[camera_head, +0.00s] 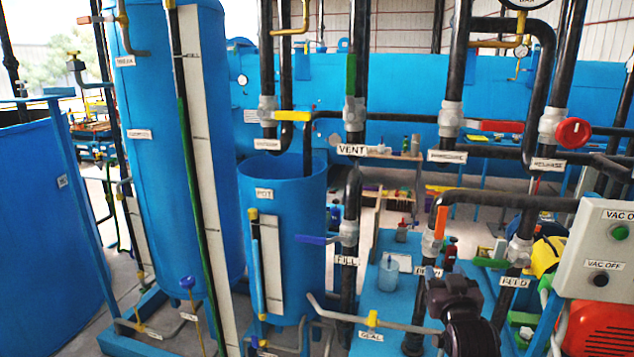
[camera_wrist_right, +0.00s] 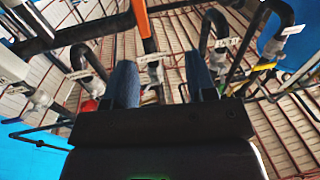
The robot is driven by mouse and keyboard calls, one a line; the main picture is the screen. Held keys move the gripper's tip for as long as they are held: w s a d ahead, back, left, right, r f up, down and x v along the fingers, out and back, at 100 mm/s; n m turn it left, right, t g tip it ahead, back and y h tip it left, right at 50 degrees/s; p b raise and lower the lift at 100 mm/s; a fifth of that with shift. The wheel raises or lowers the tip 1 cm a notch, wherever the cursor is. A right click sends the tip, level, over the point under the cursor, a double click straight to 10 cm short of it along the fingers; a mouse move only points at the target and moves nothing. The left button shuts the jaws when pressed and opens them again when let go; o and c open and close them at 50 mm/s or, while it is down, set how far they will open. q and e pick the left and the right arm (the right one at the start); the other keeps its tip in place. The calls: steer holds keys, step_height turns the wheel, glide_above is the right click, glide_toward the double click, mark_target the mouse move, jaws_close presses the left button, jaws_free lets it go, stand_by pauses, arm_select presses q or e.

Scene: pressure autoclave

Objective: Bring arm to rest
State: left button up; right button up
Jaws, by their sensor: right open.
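My right arm's dark wrist end and gripper (camera_head: 453,296) show low in the head view, right of centre, in front of the pipework. The fingers are hard to make out there. In the right wrist view, two dark blue fingers of the right gripper (camera_wrist_right: 161,78) point up, well apart with nothing held between them. Pipes and valves show behind them, and I cannot tell how far off they are. My left gripper is not in view.
A grey control box (camera_head: 604,245) stands close on the right. The FILL pipe with its blue handle (camera_head: 312,240), the orange-handled valve (camera_head: 440,222) and the SEAL line (camera_head: 372,319) are near the gripper. A blue pot (camera_head: 292,172) and tall tank (camera_head: 150,150) stand left.

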steer(key=s+f+n+g+y+b, duration=0.1)
steer(key=s+f+g, duration=0.5)
steer(key=s+f, duration=2.2)
steer(key=s+d, duration=0.1)
steer(key=s, duration=0.3)
steer(key=shift+s+f+g+y, duration=0.35)
steer(key=shift+g+y, duration=0.05)
steer(key=shift+c, duration=0.5)
steer(key=shift+c, duration=0.3)
